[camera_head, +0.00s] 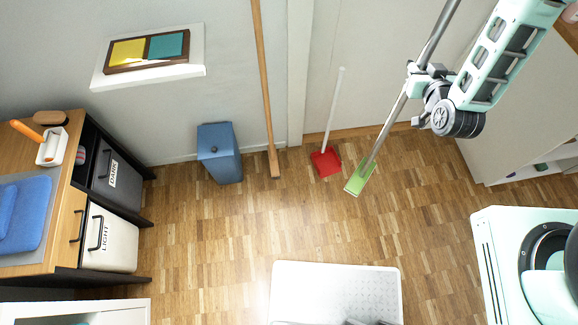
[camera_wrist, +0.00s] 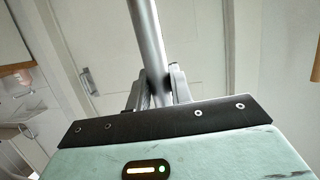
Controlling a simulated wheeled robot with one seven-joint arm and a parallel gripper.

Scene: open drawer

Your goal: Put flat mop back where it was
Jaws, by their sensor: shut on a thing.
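The flat mop (camera_head: 360,178) has a green flat head and a long grey metal pole. Its head is low, at or just above the wood floor, to the right of the red dustpan; I cannot tell whether it touches. The pole leans up to the right. My gripper (camera_head: 414,82) is shut on the pole, well above the head. In the wrist view the pole (camera_wrist: 146,40) runs up between the two fingers (camera_wrist: 158,92). The mop head is out of sight there.
A red long-handled dustpan (camera_head: 326,162) and a wooden broom (camera_head: 265,95) stand by the back wall. A blue bin (camera_head: 219,153) is left of them. A white tray (camera_head: 336,290) lies in front. A washing machine (camera_head: 490,255) is at right. Floor between is clear.

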